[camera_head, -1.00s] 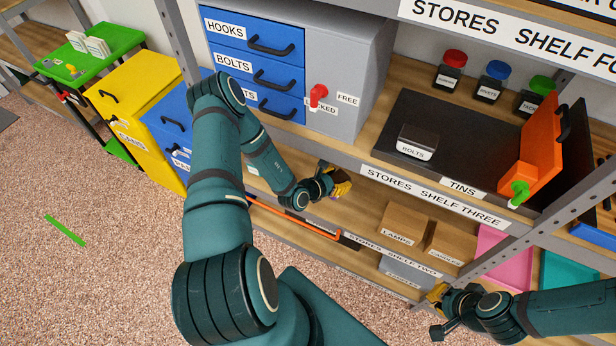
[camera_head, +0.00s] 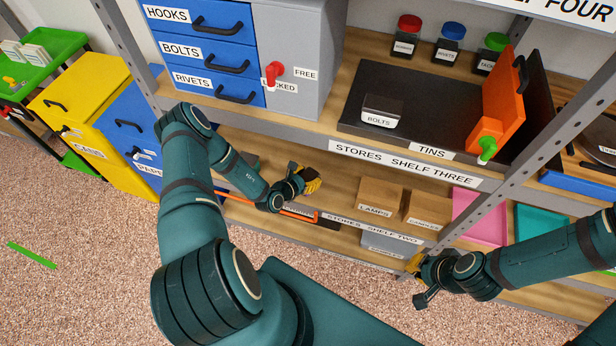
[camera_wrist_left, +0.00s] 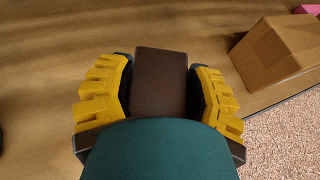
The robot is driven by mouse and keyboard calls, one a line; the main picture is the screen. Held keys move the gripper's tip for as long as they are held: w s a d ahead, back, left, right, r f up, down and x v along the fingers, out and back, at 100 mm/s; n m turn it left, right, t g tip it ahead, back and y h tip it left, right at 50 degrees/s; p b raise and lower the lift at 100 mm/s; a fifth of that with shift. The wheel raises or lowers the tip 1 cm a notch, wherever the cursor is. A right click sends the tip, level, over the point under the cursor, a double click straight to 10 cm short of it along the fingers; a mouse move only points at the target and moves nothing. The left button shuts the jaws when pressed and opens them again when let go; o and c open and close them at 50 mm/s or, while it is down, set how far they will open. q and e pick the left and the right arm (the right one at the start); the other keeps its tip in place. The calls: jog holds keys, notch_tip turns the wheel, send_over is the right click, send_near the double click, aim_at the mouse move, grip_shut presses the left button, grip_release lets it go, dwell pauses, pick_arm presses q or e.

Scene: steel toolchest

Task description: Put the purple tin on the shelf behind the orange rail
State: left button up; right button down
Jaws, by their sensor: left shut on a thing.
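The orange rail (camera_head: 270,208) runs along the front edge of shelf two, left of its label. My left gripper (camera_head: 308,181) is over that shelf, behind the rail in the head view. In the left wrist view its yellow fingers (camera_wrist_left: 162,80) are shut on both sides of a dark brown, box-shaped tin (camera_wrist_left: 160,82). No clear purple shows on the tin, and its lower part is hidden by my wrist. Whether it touches the shelf board I cannot tell. My right gripper (camera_head: 415,268) is near the right shelf post, its opening unclear.
Cardboard boxes, one marked LAMPS (camera_head: 379,196), stand on shelf two to the right of my left gripper. Shelf three (camera_head: 335,125) overhangs from above. Bare wood (camera_wrist_left: 50,60) shows left of the held tin. A steel post (camera_head: 530,150) stands at right.

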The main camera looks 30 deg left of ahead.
pick_arm(q)
jog(key=o, duration=1.3)
jog(key=shift+f, duration=0.1)
jog(key=shift+o, duration=0.2)
